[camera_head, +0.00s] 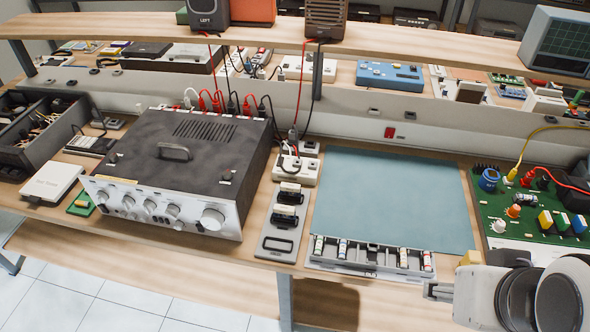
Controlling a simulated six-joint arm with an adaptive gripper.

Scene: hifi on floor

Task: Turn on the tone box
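No label that I can read for certain names a tone box. A silver-fronted black hifi unit (175,175) with several knobs along its front stands on the bench at left of centre. A small white box (52,182) with faint lettering, too small to read surely, lies left of it. A green circuit board (530,215) with coloured knobs and buttons lies at the right. My gripper (440,291) shows partly at the lower right, in front of the bench's front edge and below the green board. Its fingers are too unclear to tell open from shut, and I see nothing held.
A blue-grey mat (395,195) lies bare in the middle, with a parts tray (370,260) along its front edge. A grey switch plate (283,222) lies left of it. Red and black cables run from the hifi unit to a shelf (400,48) above. A black divided bin (42,130) stands far left.

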